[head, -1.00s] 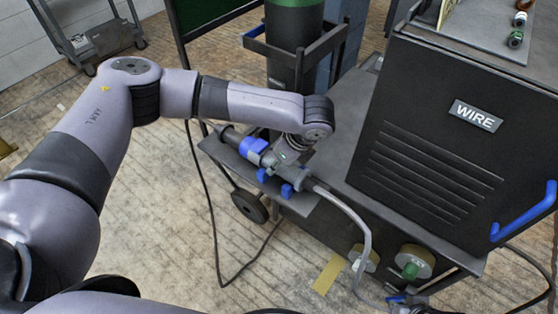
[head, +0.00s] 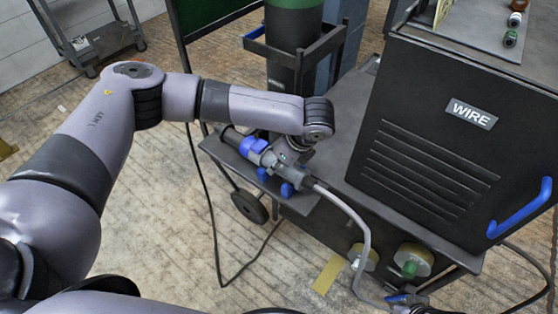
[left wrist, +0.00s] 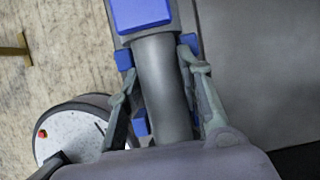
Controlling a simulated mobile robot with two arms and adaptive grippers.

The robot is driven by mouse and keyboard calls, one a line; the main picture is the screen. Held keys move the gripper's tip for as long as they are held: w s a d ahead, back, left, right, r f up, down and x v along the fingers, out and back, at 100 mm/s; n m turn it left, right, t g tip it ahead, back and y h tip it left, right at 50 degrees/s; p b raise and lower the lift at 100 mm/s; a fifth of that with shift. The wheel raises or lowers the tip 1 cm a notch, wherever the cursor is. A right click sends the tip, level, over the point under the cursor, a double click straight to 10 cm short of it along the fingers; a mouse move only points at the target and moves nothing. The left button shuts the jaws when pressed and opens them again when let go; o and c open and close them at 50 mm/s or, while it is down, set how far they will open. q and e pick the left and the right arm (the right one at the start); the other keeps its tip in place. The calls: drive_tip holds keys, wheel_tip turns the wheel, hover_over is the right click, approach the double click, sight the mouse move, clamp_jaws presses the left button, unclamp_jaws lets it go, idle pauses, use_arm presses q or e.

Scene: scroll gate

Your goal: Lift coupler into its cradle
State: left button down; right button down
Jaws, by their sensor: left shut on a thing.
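The coupler (head: 254,147) is a dark grey cylinder with a blue band, lying tilted along the cart's side shelf, with a grey hose leaving its lower right end. My left gripper (head: 290,155) is shut on it from above. In the left wrist view the left gripper (left wrist: 161,75) has one finger on each side of the coupler's grey barrel (left wrist: 162,85). The cradle's blue supports (head: 287,189) show just below the coupler, and blue blocks (left wrist: 125,60) flank the barrel. I cannot tell whether the coupler touches the cradle. My right gripper is not in view.
A black cabinet marked WIRE (head: 430,130) stands right of the coupler on the cart. A green-topped cylinder (head: 294,45) in a rack is behind. The hose (head: 362,240) hangs down at the front. Open floor (head: 160,220) lies left.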

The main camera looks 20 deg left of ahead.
use_arm(q)
drive_tip(key=shift+s+a+f, duration=0.1)
drive_tip(key=shift+s+f, duration=0.1)
drive_tip(key=shift+f, duration=0.35)
drive_tip(key=shift+s+f, duration=0.2)
drive_tip(key=shift+f, duration=0.35)
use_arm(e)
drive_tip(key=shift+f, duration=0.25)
use_arm(q)
drive_tip(key=c, duration=1.5)
unclamp_jaws()
drive_tip(key=o, duration=0.4)
drive_tip(key=shift+w+a+f, duration=0.1)
drive_tip(key=shift+w+f, duration=0.35)
drive_tip(key=shift+o, duration=0.3)
drive_tip(key=shift+s+r, duration=0.1)
drive_tip(key=shift+r, duration=0.2)
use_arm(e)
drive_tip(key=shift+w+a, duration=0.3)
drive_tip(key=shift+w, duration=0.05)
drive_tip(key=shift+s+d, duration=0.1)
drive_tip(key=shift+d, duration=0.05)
use_arm(q)
drive_tip(key=v, duration=1.2)
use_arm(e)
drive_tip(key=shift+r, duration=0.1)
